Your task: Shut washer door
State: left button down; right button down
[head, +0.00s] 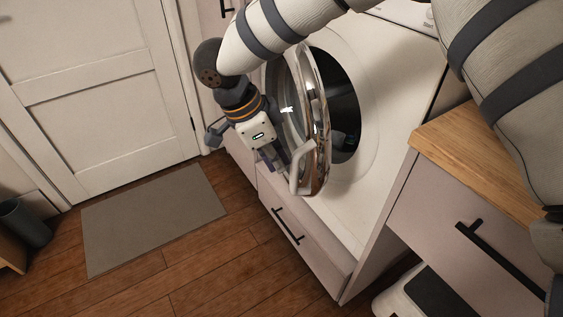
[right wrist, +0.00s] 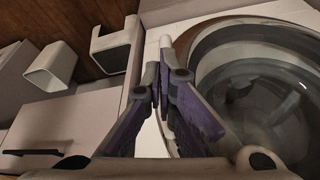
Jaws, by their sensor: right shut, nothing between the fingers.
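The white washer (head: 400,75) stands against the wall, with its round door (head: 316,100) partly open. The door has a chrome rim, dark glass and a pale handle (head: 296,172) low on its rim. To the right of the door, the dark drum opening (head: 346,110) shows. My right gripper (head: 274,162) is shut and empty, at the door's left side near the handle. In the right wrist view, its purple-padded fingers (right wrist: 160,90) come together just left of the door glass (right wrist: 265,95). I cannot tell whether they touch the door. My left gripper is not in view.
A drawer with a black handle (head: 288,226) lies below the washer. A wood-topped cabinet (head: 490,150) stands close on the right. A grey mat (head: 150,215) lies on the open wooden floor before a white room door (head: 90,95). A dark bin (head: 25,224) is at far left.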

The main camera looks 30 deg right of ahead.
aim_at(291, 183)
jog(key=x, duration=0.8)
jog(key=shift+s, duration=0.15)
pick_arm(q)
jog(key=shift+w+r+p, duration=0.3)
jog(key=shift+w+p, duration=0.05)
pick_arm(e)
jog(key=shift+s+d+r, duration=0.1)
jog(key=shift+s+d, duration=0.05)
jog(key=shift+d, duration=0.8)
jog(key=shift+s+d+r, duration=0.1)
jog(key=shift+s+d, duration=0.05)
jog(key=shift+d, duration=0.9)
jog(key=d, duration=0.2)
jog(key=s+d+p, duration=0.1)
jog(key=d, duration=0.1)
jog(key=shift+d+r, duration=0.15)
jog(key=shift+d, duration=0.2)
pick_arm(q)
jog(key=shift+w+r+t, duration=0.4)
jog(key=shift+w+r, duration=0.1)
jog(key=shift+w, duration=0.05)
pick_arm(e)
jog(key=shift+d, duration=0.1)
